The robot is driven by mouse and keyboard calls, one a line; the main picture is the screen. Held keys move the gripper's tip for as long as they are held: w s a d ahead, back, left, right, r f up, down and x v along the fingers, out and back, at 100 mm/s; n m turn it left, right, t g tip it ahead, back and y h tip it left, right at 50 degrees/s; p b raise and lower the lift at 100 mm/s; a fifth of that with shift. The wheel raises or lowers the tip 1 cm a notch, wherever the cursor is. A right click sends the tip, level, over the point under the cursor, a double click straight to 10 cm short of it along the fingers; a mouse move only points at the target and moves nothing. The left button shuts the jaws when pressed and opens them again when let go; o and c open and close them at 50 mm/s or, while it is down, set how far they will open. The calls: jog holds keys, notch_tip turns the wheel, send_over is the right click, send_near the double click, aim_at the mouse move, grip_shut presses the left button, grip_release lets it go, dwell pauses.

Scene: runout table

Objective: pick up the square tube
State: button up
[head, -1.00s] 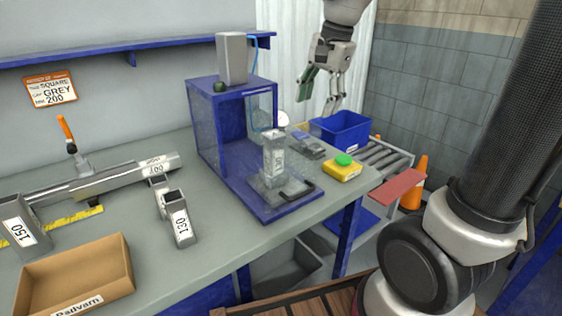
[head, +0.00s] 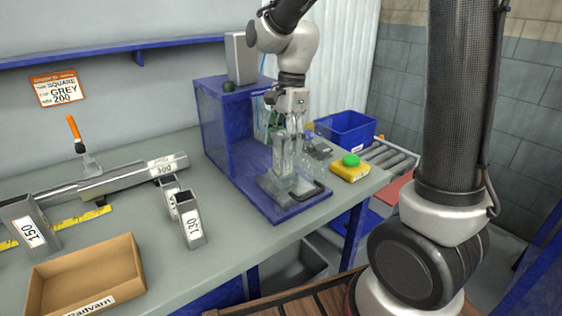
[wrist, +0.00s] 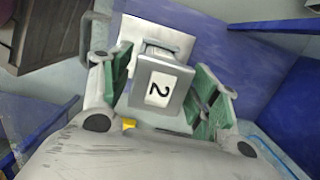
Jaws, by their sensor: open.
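A grey square tube (head: 284,157) stands upright on a plate in the blue open-fronted box. In the wrist view the green finger pads of my gripper (wrist: 165,88) lie on either side of the tube, with a narrow gap showing at the right. I cannot tell whether the left pad touches it. A wall sign (head: 59,88) reads square, grey, 200.
Other tubes stand to the left, labelled 130 (head: 190,221) and 150 (head: 27,233), and a long tube (head: 125,181) lies behind. A cardboard tray (head: 85,270) is at front left. A grey block (head: 241,58) sits on the blue box (head: 213,118). A yellow box with a green button (head: 350,170) is right.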

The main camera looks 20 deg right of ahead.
jog(key=f, duration=0.3)
jog(key=shift+s+a+f, duration=0.2)
jog(key=shift+a+f, duration=0.15)
jog(key=c, duration=1.2)
jog(key=shift+o, duration=0.2)
jog(key=shift+r, duration=0.1)
